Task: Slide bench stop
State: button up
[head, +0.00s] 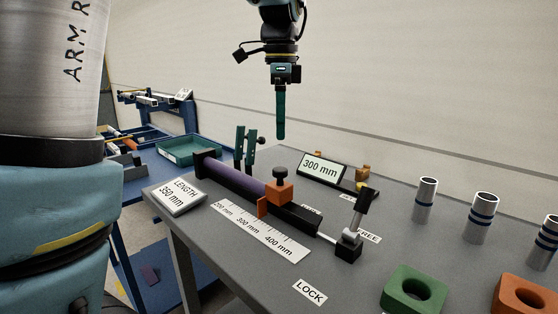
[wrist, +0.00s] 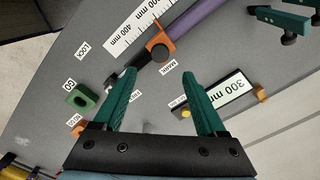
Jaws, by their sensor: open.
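The orange bench stop (head: 279,194) with a black knob sits on the dark rail (head: 300,215); it also shows in the wrist view (wrist: 160,46). A purple bar (head: 235,179) lies along the rail and appears to reach the stop. A scale strip (head: 262,232) in front reads 200 to 400 mm. A black lever (head: 361,212) stands nearly upright at the rail's right end, between the LOCK label (head: 309,292) and the FREE label (head: 368,236). A card (head: 179,195) reads LENGTH 350 mm. My gripper (head: 281,137) is open and empty, above and behind the rail.
A display (head: 322,167) reading 300 mm stands behind the rail. Green clamp-like uprights (head: 245,148) stand at the back left. Metal cylinders (head: 425,200), a green ring block (head: 413,291) and an orange ring block (head: 527,296) occupy the right. A blue bench (head: 150,165) with a tray lies beyond.

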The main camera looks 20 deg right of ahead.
aim_at(280, 169)
notch_tip(280, 169, down, 10)
jog(key=shift+r+p, duration=0.15)
jog(key=shift+p, duration=0.2)
grip_shut()
dwell(0.5)
dwell(0.9)
